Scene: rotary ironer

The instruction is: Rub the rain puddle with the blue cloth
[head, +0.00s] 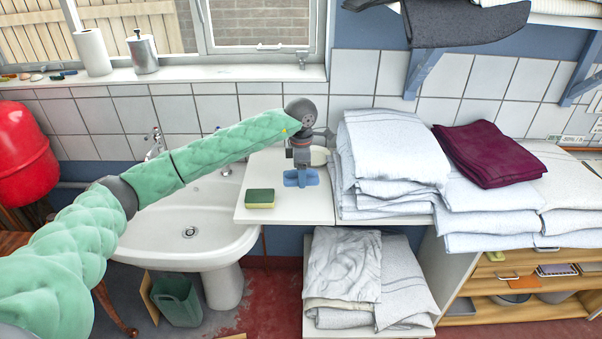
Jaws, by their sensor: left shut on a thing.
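My left gripper (301,168) is at the end of the green-sleeved arm that comes in from the left. It points down over the white counter (300,208) beside the sink and is shut on the blue cloth (301,179). The cloth is a small blue piece below the fingers, close to the counter top; I cannot tell whether it touches it. I cannot make out the rain puddle clearly in this view. My right gripper is not in view.
A yellow-green sponge (260,198) lies on the counter, left of the cloth. The white sink (185,230) is further left. Stacks of folded white linen (390,150) and a maroon cloth (488,152) stand to the right.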

